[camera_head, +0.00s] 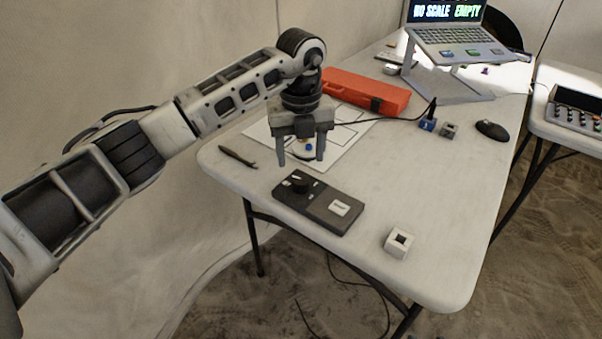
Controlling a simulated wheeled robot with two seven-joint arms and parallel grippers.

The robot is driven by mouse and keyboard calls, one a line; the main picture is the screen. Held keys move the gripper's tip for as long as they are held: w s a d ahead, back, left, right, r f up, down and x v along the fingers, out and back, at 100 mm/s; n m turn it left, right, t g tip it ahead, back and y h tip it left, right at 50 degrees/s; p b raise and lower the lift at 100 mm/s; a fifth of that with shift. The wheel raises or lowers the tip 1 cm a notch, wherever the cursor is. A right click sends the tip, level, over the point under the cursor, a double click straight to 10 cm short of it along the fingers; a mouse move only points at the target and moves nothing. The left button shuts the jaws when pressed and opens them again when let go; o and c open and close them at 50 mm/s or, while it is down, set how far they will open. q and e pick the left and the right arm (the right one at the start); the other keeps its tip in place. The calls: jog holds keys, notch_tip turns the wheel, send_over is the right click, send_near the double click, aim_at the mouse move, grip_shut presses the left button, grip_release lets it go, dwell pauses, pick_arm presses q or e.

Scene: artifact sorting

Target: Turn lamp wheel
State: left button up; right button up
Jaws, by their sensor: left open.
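A dark flat control box (317,203) lies near the front left edge of the white table (419,251). A round black knob, which looks like the lamp wheel (299,182), stands on its left half, and a white label or switch (340,208) is on its right half. My left gripper (303,158) points down above the table, just behind the box. Its two fingers are apart, with a small blue object (309,147) visible between or behind them. I cannot tell its exact height over the table. My right gripper is out of view.
A red case (366,91) and a white sheet (345,137) lie behind the gripper. A dark tool (237,157) is at the left edge. A white hollow cube (398,243) sits at the front. A laptop (459,42) on a stand and a mouse (492,130) are farther back. The front right is clear.

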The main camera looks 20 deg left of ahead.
aim_at(301, 179)
pick_arm(q)
notch_tip(301, 179, down, 6)
jog(key=shift+f, duration=0.1)
jog(key=c, duration=1)
